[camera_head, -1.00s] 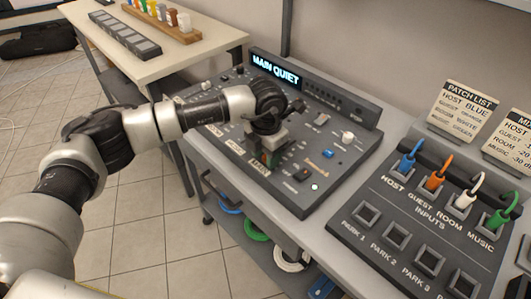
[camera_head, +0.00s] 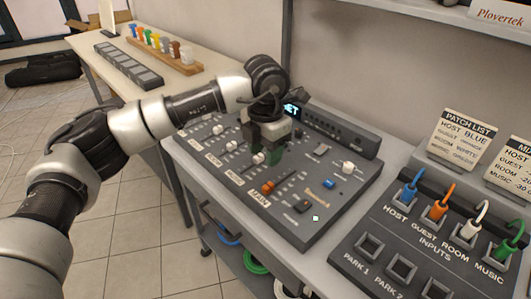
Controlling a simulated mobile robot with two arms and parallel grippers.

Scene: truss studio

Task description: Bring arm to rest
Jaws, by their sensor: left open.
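My left arm comes in from the left and reaches over the grey mixing console (camera_head: 340,205). Its gripper (camera_head: 268,153) points down above the console's upper middle part, with its jaws open. I see nothing held between the jaws. An orange slider knob (camera_head: 268,187) and several white knobs show in front of the gripper. The wrist hides most of the lit display (camera_head: 291,109), so only its end shows. Whether the fingertips touch the console is hard to tell. My right gripper is out of view.
A patch panel (camera_head: 377,222) with blue, orange, white and green plugs stands at the right. A patch list card (camera_head: 465,139) stands behind it. A side table (camera_head: 88,53) holds a rack of coloured pieces. A shelf edge (camera_head: 440,12) overhangs the top right.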

